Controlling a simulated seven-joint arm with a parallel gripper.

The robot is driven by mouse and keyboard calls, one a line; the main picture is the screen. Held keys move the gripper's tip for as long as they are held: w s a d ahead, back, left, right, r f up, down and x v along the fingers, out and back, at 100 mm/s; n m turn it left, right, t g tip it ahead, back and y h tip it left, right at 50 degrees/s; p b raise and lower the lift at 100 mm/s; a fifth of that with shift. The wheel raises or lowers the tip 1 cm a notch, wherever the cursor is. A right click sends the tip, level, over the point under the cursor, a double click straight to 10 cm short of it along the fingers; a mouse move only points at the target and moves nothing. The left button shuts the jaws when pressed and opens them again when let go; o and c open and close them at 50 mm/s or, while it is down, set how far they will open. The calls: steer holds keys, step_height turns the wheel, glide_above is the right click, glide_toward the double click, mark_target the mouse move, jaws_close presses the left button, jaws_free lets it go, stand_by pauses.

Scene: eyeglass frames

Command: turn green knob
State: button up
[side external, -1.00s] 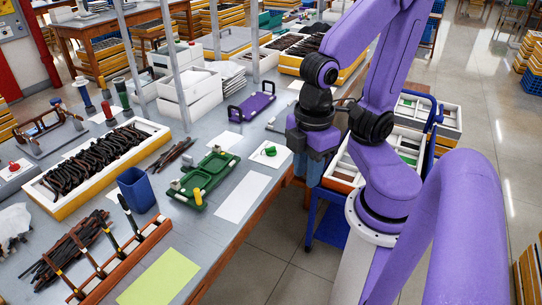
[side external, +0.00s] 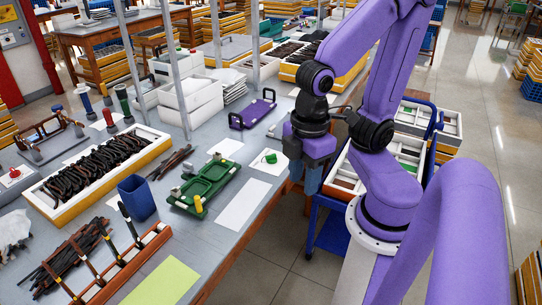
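A small green knob (side external: 270,158) sits on a white square plate (side external: 259,165) near the right edge of the grey workbench. My gripper (side external: 310,180) points down to the right of the plate, apart from the knob, by the table's edge. Its fingers are too small and dark to tell whether they are open or shut. I see nothing held in it. A green tray fixture (side external: 205,185) with a yellow peg lies left of the plate.
A purple tray (side external: 253,113) with handles lies behind the knob. A white sheet (side external: 242,205) lies in front. A blue cup (side external: 137,197) and a long box of dark frames (side external: 100,165) stand left. A blue cart with white trays (side external: 345,185) stands beside my arm.

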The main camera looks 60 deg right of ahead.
steer(key=w+d+f+m, duration=0.1)
steer(key=w+d, duration=0.3)
steer(key=w, duration=0.7)
steer(key=w+d+f+m, duration=0.1)
steer(key=w+d, duration=0.3)
steer(key=w, duration=0.6)
steer(key=m, duration=0.2)
glide_above(271, 158)
step_height(271, 158, down, 8)
steer(key=f, duration=1.6)
steer(key=shift+w+d+f, duration=0.1)
steer(key=shift+d+f, duration=0.05)
steer(key=shift+d, duration=0.2)
jaws_close()
